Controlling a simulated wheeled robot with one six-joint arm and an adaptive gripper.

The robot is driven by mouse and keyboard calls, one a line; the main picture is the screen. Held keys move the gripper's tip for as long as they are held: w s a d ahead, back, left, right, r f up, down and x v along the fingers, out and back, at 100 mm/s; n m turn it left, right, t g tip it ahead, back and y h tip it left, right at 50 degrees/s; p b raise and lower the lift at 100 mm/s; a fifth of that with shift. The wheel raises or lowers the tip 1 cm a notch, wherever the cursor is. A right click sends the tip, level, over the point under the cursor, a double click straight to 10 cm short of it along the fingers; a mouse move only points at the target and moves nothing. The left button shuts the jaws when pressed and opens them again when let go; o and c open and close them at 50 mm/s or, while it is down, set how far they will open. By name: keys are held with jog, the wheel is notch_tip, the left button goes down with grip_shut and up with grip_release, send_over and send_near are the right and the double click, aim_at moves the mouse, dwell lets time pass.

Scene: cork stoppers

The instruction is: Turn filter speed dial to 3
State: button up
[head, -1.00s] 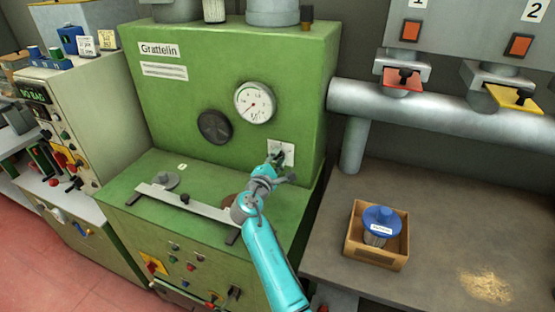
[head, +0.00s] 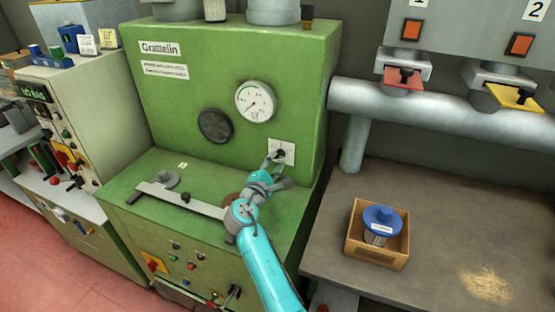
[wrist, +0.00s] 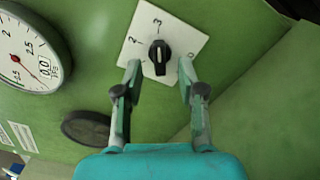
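The filter speed dial is a black knob (wrist: 159,58) on a white square plate (wrist: 182,38) with printed numbers. In the wrist view its white mark points up at the 3; a 2 and a 0 also show. In the head view the plate (head: 287,146) is on the green machine's front, right of and below the gauge. My gripper (wrist: 160,70) is open, one fingertip on each side of the knob's lower end, with gaps visible on both sides. It holds nothing. In the head view my gripper (head: 277,171) is just below and in front of the plate.
A round gauge (head: 255,102) and a dark round disc (head: 215,126) are on the same green machine (head: 300,80). A ledge with a grey bar (head: 190,200) lies below. A grey pipe (head: 430,105) and a bench with a wooden box (head: 363,245) are at the right.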

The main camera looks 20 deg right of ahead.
jog(key=v, duration=0.8)
jog(key=shift+s+a, duration=0.2)
jog(key=shift+s, duration=0.1)
